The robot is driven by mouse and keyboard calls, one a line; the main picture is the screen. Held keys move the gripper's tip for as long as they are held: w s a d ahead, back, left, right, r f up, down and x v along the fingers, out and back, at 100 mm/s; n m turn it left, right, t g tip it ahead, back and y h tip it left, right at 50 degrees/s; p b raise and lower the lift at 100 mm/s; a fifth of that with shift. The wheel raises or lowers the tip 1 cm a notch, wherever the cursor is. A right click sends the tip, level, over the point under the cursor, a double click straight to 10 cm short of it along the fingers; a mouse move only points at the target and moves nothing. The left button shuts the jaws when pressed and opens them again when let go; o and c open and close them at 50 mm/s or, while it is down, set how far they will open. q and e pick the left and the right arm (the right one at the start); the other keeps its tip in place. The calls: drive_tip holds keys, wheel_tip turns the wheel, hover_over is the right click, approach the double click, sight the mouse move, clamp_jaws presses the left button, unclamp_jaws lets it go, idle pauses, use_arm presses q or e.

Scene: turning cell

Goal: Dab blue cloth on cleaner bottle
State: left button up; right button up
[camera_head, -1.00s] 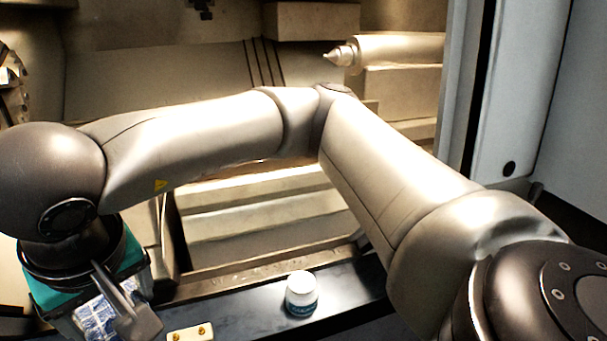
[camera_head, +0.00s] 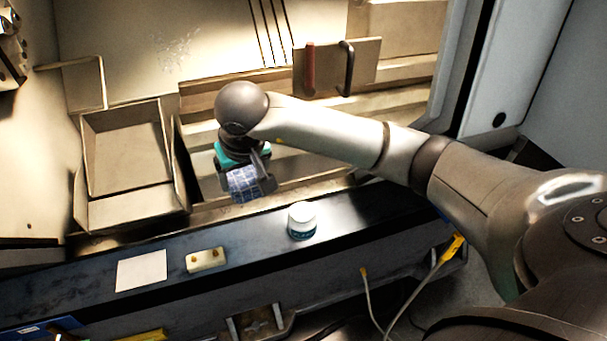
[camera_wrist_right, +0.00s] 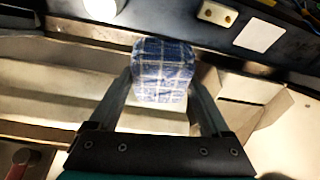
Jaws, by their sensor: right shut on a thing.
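The blue checked cloth (camera_head: 243,187) is a folded pad held between the fingers of my right gripper (camera_head: 250,180). It also shows in the right wrist view (camera_wrist_right: 163,72), with one finger on each side. A small white-topped bottle with a blue-green lower part (camera_head: 302,222), seemingly the cleaner bottle, stands upright on the dark ledge. The cloth is to the left of the bottle and apart from it in the head view. In the wrist view the bottle's white top (camera_wrist_right: 103,8) is cut by the upper edge. My left gripper is not in view.
The dark ledge (camera_head: 350,215) also carries a cream block with two brass studs (camera_head: 206,260) and a white card (camera_head: 141,270). An open beige bin (camera_head: 133,205) stands at left. A panel with red and black handles (camera_head: 335,67) is behind. Yellow-ended cables hang at lower right.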

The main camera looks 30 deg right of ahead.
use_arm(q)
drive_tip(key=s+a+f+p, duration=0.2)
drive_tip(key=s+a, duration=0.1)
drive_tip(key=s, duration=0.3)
use_arm(e)
drive_tip(key=m, duration=0.1)
hover_over(302, 210)
drive_tip(key=s, duration=0.1)
wheel_tip(302, 210, down, 7)
drive_tip(key=shift+a+f, duration=0.1)
drive_tip(key=shift+f, duration=0.35)
wheel_tip(302, 210, down, 4)
drive_tip(key=b, duration=0.3)
drive_tip(key=shift+f, duration=0.1)
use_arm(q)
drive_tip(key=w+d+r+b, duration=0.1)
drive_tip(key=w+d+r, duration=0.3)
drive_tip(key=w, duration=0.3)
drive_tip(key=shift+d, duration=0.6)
use_arm(e)
drive_tip(key=shift+f, duration=0.6)
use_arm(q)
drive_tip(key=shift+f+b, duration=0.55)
use_arm(e)
drive_tip(key=shift+f, duration=0.65)
drive_tip(key=shift+s, duration=0.1)
